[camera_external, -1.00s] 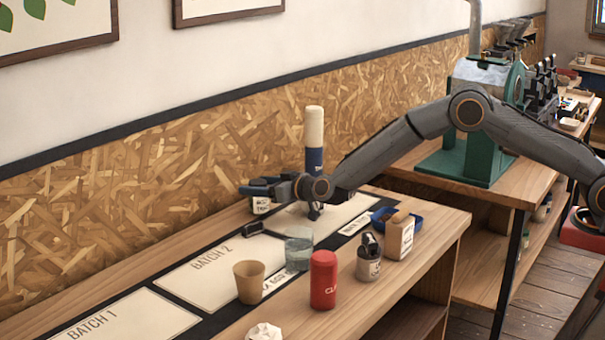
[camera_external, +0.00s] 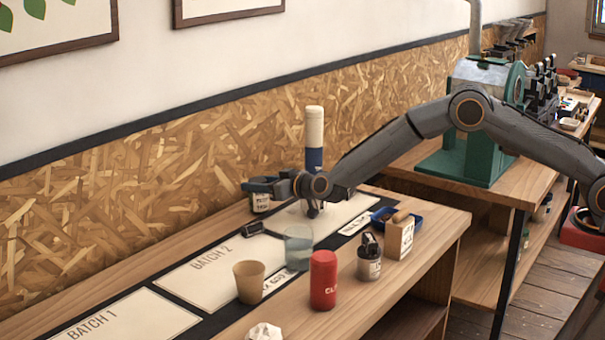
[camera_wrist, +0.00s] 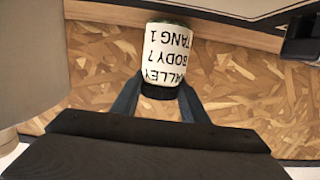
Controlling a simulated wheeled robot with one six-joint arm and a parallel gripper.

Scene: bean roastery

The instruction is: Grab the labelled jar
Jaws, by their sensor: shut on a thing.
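The labelled jar (camera_wrist: 167,55) shows in the wrist view with a white label in black print, upside down in the picture, reading "ALLEY", "BODY 7" and "TANG 1". In the external view the jar (camera_external: 261,202) stands at the back of the counter near the wall, partly hidden by my gripper. My gripper (camera_wrist: 158,95) is shut on the jar, with one dark finger on each side of it. In the external view my gripper (camera_external: 262,187) reaches in from the right over the jar's top. The jar appears upright.
A tall white-and-blue cylinder (camera_external: 314,135) stands close behind my wrist. A glass (camera_external: 298,248), tan cup (camera_external: 249,282), red canister (camera_external: 323,280), small dark-topped jar (camera_external: 369,262) and tan box (camera_external: 399,240) stand along the front. The "BATCH 2" mat (camera_external: 215,265) is mostly bare.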

